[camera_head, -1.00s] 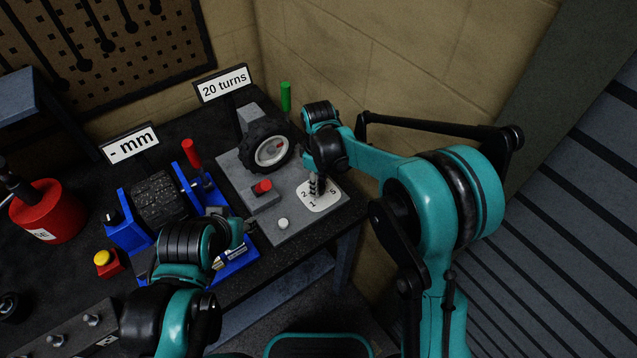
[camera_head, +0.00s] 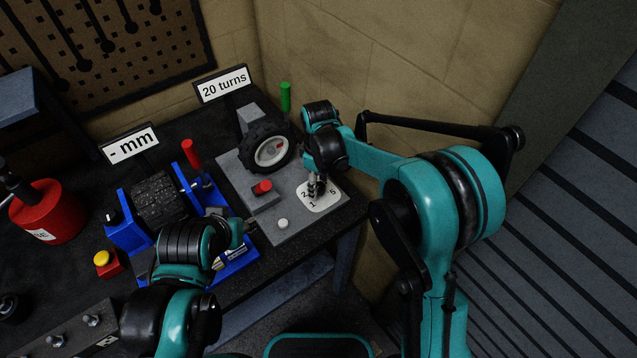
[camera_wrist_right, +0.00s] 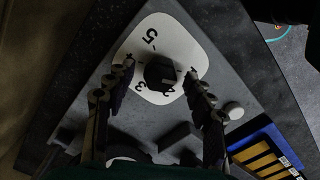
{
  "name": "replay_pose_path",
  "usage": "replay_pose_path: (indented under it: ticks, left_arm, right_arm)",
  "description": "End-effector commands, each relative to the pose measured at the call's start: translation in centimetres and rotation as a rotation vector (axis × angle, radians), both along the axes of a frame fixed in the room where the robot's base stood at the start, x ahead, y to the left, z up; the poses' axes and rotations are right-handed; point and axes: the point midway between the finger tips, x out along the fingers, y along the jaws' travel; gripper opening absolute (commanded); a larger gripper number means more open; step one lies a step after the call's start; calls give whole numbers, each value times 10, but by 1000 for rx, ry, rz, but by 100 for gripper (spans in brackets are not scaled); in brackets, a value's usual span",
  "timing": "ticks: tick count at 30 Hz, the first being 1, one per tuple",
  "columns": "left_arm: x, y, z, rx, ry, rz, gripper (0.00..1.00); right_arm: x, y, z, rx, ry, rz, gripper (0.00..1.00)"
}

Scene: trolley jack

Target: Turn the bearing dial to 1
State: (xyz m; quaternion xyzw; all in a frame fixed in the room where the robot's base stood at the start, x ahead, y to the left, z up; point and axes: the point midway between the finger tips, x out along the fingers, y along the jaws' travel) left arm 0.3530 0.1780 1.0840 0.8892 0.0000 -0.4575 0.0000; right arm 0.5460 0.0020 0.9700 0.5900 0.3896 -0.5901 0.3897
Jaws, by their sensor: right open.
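The bearing dial is a black knob (camera_wrist_right: 160,72) on a white number plate (camera_wrist_right: 150,45), which also shows in the head view (camera_head: 327,199). The digits 5, 3 and 2 show around the knob in the wrist view; others are partly covered. Which digit the knob points at I cannot tell. My right gripper (camera_head: 315,190) is over the plate. In the wrist view its open fingers (camera_wrist_right: 159,78) stand on either side of the knob, with gaps visible. My left gripper (camera_head: 244,230) is partly hidden by its own arm, near the blue fixture.
The grey base plate (camera_head: 291,228) carries a black-tyred wheel (camera_head: 267,146), a red button (camera_head: 262,187) and a white button (camera_head: 283,224). A blue fixture (camera_head: 127,236) with a black roller stands to the left. A sign reads "20 turns" (camera_head: 223,83). The wall (camera_head: 430,60) is close behind.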

Motion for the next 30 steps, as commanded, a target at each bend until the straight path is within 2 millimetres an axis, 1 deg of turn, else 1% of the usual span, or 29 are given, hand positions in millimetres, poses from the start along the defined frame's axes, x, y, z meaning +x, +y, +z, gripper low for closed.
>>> replay_pose_path:
  ticks: [2, 5, 12, 15, 18, 22, 30]
  left_arm:
    - [0, 0, 0, 0, 0, 0, 40]
    - [0, 0, 0, 0, 0, 0, 40]
    - [0, 0, 0, 0, 0, 0, 40]
    - [0, 0, 0, 0, 0, 0, 40]
    - [0, 0, 0, 0, 0, 0, 40]
    - [0, 0, 0, 0, 0, 0, 40]
    - [0, 0, 0, 0, 0, 0, 40]
  right_arm:
    - [0, 0, 7, 0, 0, 0, 54]
    - [0, 0, 23, 0, 0, 0, 54]
    - [0, 0, 76, 0, 0, 0, 54]
    - [0, 0, 94, 0, 0, 0, 54]
    - [0, 0, 108, 0, 0, 0, 54]
    - [0, 0, 117, 0, 0, 0, 54]
    - [0, 0, 118, 0, 0, 0, 54]
